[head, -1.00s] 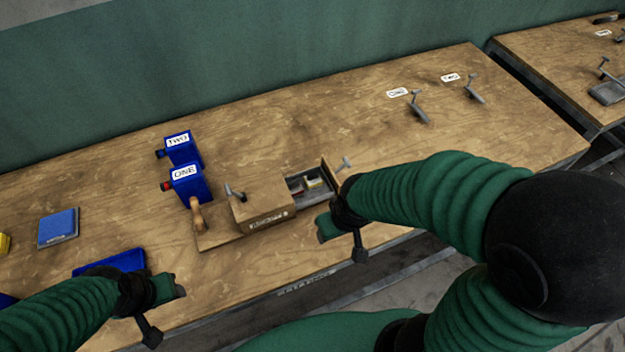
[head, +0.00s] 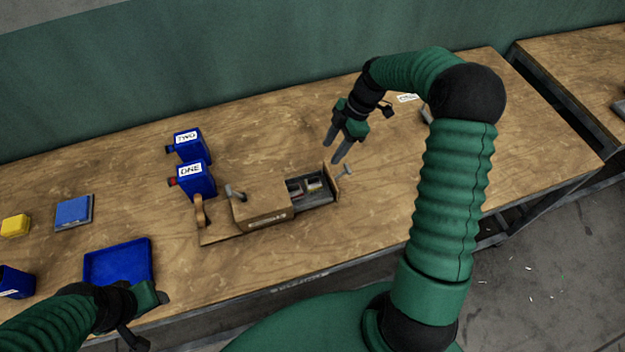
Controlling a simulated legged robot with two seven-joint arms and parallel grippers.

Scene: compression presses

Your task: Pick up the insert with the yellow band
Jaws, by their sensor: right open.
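A wooden box (head: 262,204) on the bench has an open grey tray (head: 322,197) at its right end. Two small inserts lie in the tray: one at its left (head: 295,188) and a paler, yellowish one (head: 313,184) to the right. Their bands are too small to read surely. My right gripper (head: 334,152) is open and empty, fingers pointing down, above and behind the tray's right end, apart from the inserts. My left gripper (head: 161,297) is low at the left near the bench's front edge; its jaws are not clear.
Blue units marked TWO (head: 190,146) and ONE (head: 196,180) stand left of the box. A small T-handle (head: 345,171) sits at the tray's right end. A blue tray (head: 118,262), blue block (head: 74,212) and yellow block (head: 15,225) lie left. Bench behind the box is clear.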

